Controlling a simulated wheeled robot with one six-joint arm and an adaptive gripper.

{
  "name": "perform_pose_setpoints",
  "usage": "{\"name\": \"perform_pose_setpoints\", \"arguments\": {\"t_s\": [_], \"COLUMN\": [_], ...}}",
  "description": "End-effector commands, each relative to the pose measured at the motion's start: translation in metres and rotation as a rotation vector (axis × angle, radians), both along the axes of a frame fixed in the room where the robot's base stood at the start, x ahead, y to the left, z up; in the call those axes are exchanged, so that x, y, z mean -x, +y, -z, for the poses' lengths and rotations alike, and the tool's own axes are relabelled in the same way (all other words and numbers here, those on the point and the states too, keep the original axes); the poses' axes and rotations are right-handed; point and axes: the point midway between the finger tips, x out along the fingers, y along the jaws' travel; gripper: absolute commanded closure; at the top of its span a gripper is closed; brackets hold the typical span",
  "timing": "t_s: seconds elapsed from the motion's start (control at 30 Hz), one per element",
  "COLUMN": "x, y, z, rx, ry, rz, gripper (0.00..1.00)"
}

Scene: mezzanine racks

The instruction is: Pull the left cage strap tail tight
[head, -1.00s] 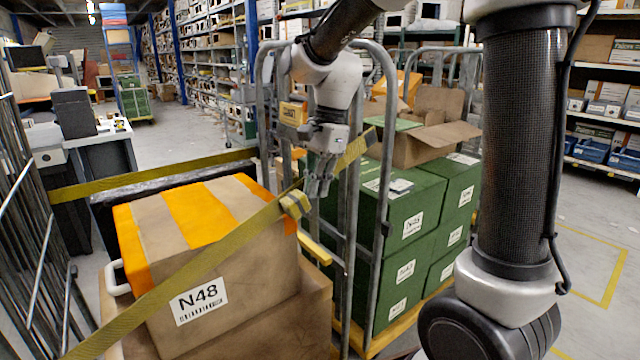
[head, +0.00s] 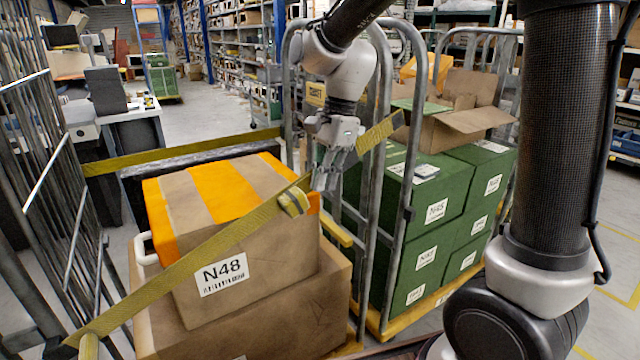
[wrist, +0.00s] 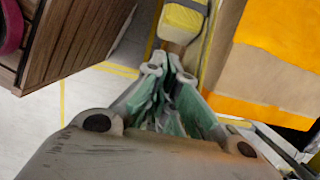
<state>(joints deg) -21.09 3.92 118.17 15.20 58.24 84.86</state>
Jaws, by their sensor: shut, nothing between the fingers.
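The yellow cage strap (head: 190,262) runs diagonally across the front of a carton marked N48 (head: 262,262) in the left cage. A buckle-like yellow piece (head: 294,202) sits on it near the carton's right top corner. The strap's tail (head: 378,132) sticks out up and right, past the cage's post. My gripper (head: 322,184) is shut and empty, fingers pointing down, just right of the buckle and beside the tail. Whether it touches the strap cannot be told. In the wrist view the shut fingertips (wrist: 168,62) are just below a yellow strap piece (wrist: 184,20).
Grey cage posts (head: 380,190) stand close around my gripper. Green boxes (head: 425,205) and an open carton (head: 465,125) fill the cage to the right. A second yellow strap (head: 185,157) runs behind the N48 carton. A wire cage side (head: 45,185) stands at left.

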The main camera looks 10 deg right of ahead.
Motion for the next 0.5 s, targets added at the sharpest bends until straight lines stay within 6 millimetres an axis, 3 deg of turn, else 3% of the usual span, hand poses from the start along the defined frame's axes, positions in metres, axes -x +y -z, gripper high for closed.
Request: {"name": "perform_pose_setpoints", "arguments": {"t_s": [0.07, 0.3, 0.5], "x": [-0.008, -0.012, -0.013], "y": [-0.014, -0.024, -0.03], "z": [-0.008, -0.067, -0.096], "rx": [0.0, 0.0, 0.001], "ry": [-0.006, -0.01, -0.006], "rz": [0.003, -0.001, -0.002], "gripper": [1.0, 1.0, 1.0]}}
